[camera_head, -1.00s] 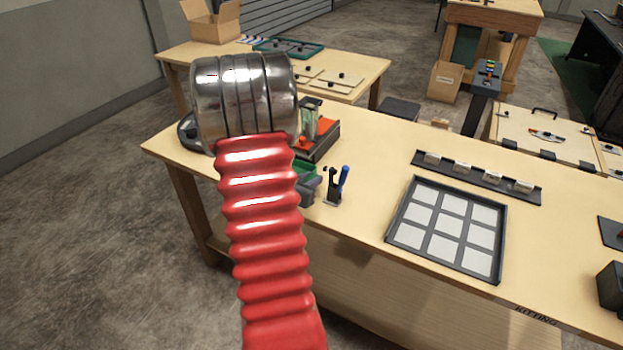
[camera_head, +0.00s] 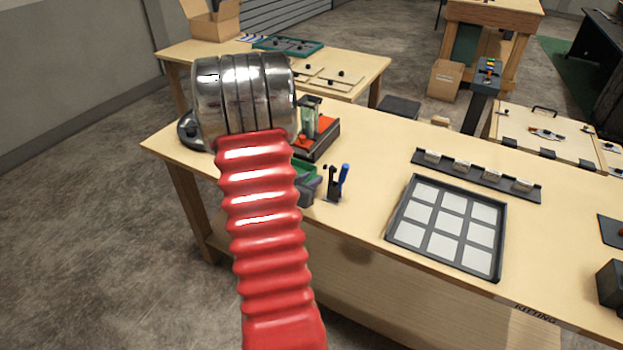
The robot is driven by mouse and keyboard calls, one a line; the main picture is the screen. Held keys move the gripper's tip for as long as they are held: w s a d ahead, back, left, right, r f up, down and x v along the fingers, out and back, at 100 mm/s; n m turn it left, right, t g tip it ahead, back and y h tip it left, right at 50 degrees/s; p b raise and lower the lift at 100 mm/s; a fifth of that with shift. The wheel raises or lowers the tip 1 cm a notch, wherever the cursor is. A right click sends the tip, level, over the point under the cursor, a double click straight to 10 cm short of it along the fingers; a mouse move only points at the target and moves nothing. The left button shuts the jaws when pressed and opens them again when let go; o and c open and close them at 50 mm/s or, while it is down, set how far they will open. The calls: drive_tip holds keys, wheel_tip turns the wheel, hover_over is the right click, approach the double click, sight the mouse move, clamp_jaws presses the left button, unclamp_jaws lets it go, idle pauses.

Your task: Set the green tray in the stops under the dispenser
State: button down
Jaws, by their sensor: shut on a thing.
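My arm, a red ribbed sleeve with a metal cuff, stands in front of the bench and hides much of its left end. My gripper cannot be made out behind it. A dispenser (camera_head: 309,116) with a clear upright part and a red-and-dark base shows just right of the cuff. A green edge (camera_head: 304,168), perhaps the green tray, shows right of the sleeve, in front of the dispenser. A grey piece lies against it, and most of the green thing is hidden. The stops cannot be made out.
On the bench (camera_head: 375,150), a blue-handled tool in a black holder (camera_head: 336,184) stands right of the green edge. Further right are a dark-framed tray with pale squares (camera_head: 389,234) and a dark rail (camera_head: 446,170). The bench between tool and framed tray is clear.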

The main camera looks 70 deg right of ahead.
drive_tip(key=shift+f, duration=0.55)
idle(0.8)
drive_tip(key=c, duration=1.5)
unclamp_jaws()
drive_tip(key=shift+o, duration=0.2)
drive_tip(key=shift+a, duration=0.1)
drive_tip(key=v, duration=1.3)
drive_tip(key=shift+w+a, duration=0.15)
drive_tip(key=shift+a, duration=0.15)
